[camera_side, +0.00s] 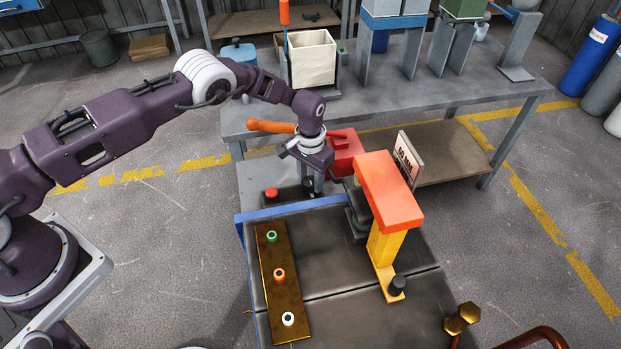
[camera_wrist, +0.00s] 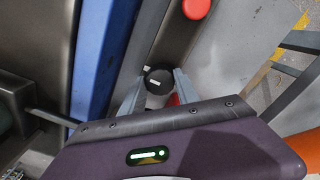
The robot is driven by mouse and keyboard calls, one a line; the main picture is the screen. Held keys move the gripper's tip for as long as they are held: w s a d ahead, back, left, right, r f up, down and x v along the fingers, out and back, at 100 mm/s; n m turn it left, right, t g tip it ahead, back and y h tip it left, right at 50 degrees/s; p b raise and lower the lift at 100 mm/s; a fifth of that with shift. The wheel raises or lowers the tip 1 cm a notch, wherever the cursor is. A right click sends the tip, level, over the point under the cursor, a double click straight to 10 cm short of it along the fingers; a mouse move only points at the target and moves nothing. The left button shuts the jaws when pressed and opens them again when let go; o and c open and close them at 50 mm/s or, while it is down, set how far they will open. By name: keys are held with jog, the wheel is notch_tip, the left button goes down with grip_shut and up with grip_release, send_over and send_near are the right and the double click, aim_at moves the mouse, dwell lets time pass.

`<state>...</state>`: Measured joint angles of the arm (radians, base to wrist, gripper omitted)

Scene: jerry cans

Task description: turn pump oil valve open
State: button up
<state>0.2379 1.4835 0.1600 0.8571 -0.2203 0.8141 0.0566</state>
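My gripper (camera_side: 314,187) points down at the far edge of the work stand. In the wrist view its two fingers (camera_wrist: 157,92) are spread, with a round black knob (camera_wrist: 158,80) between them. A gap seems to show on each side of the knob; contact cannot be told. The knob is mostly hidden by my gripper in the side view. A red button (camera_side: 271,194) sits left of my gripper; it also shows in the wrist view (camera_wrist: 196,8). No label tells which part is the pump oil valve.
An orange handle (camera_side: 270,126) extends left close behind my wrist. A red can (camera_side: 345,150) and an orange-topped yellow post (camera_side: 388,190) stand to the right. A brass strip (camera_side: 290,303) with several coloured fittings lies in front. A grey table (camera_side: 425,95) stands behind.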

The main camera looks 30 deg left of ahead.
aim_at(311, 181)
jog(key=o, duration=0.4)
jog(key=shift+r, duration=0.1)
notch_tip(311, 181, up, 7)
jog(key=shift+f, duration=0.1)
